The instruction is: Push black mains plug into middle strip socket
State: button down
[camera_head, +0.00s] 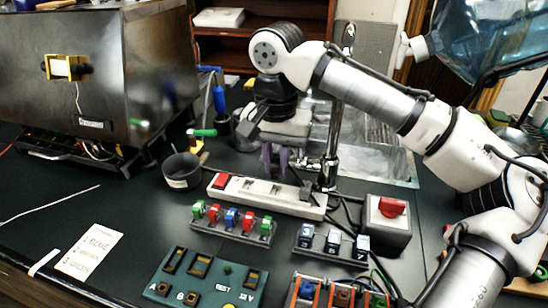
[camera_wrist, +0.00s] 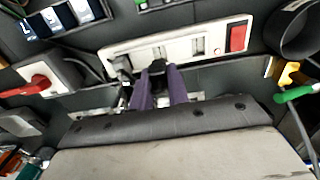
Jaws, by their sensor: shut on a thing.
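The white power strip (camera_head: 240,191) lies on the dark bench below my gripper (camera_head: 273,166), with a red switch at its left end. In the wrist view the strip (camera_wrist: 215,37) runs across the top, the red switch at its right. My gripper's purple fingers (camera_wrist: 159,73) are shut on the black mains plug (camera_wrist: 158,66), which is at the strip's near edge by the middle socket. Whether its pins touch or enter the socket cannot be told. In the head view the fingers hide the plug. Another dark plug (camera_head: 306,188) sits at the strip's other end; it also shows in the wrist view (camera_wrist: 122,65).
A row of coloured connectors (camera_head: 232,219) and a block of blue-and-white switches (camera_head: 332,241) lie in front of the strip. A grey box with a red knob (camera_head: 390,207) stands right, a dark cup (camera_head: 182,170) left. A metal post (camera_head: 331,160) rises behind the strip.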

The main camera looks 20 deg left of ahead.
aim_at(275, 179)
jog(key=shift+f+b, duration=1.8)
jog(key=shift+b, duration=0.15)
jog(key=shift+r, duration=0.25)
jog(key=shift+p, duration=0.5)
jog(key=shift+f+p, duration=0.75)
jog(key=shift+p, duration=0.15)
dwell(1.0)
jog(key=c, duration=1.3)
grip_release()
notch_tip(275, 179, up, 14)
jog(key=shift+f, duration=0.1)
